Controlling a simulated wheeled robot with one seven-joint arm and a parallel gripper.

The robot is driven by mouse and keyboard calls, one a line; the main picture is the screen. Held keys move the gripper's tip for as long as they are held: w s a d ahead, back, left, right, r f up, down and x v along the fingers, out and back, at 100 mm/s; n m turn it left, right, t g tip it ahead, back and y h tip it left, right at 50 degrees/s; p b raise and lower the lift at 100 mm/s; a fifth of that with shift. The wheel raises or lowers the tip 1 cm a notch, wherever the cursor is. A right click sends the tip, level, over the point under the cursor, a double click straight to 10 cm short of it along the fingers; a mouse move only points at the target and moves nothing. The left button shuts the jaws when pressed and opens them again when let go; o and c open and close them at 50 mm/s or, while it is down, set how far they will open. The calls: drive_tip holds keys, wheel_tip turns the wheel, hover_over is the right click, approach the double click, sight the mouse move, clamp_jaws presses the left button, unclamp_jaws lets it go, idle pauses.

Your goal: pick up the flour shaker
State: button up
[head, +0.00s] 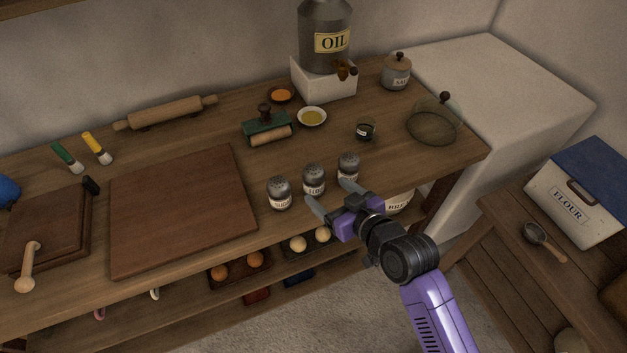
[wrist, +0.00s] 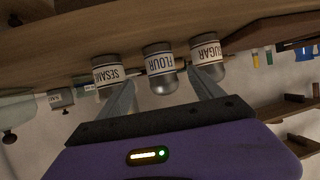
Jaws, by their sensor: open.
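The flour shaker (head: 313,180) is a small glass jar with a grey metal domed lid and a white label. It stands upright in the middle of a row of three shakers near the counter's front edge. My gripper (head: 325,191) is open and empty just in front of the row, its fingers pointing at it. In the wrist view, which is upside down, the flour shaker (wrist: 160,66) appears between the two fingertips (wrist: 160,80), with its FLOUR label readable. I cannot tell whether either finger is alongside it or still short of it.
The sugar shaker (head: 279,194) is close on the left and the sesame shaker (head: 348,166) close on the right. A cutting board (head: 183,207) lies further left. A small dark jar (head: 365,130) and a glass dome (head: 434,122) stand behind to the right.

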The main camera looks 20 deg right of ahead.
sight(309, 172)
drive_tip(key=shift+w+a+r, duration=0.15)
drive_tip(key=shift+w+a, duration=0.05)
drive_tip(key=shift+w, duration=0.3)
drive_tip(key=shift+w+a+r, duration=0.15)
drive_tip(key=shift+w+a, duration=0.05)
drive_tip(key=shift+w, duration=0.7)
drive_tip(key=p+x, duration=0.1)
drive_tip(key=x, duration=0.4)
drive_tip(key=shift+w, duration=0.35)
drive_tip(key=shift+w+a+f, duration=0.1)
drive_tip(key=shift+w+f, duration=0.25)
drive_tip(key=shift+w, duration=0.25)
drive_tip(key=c, duration=1.6)
drive_tip(key=shift+o, duration=0.2)
drive_tip(key=shift+r, duration=0.1)
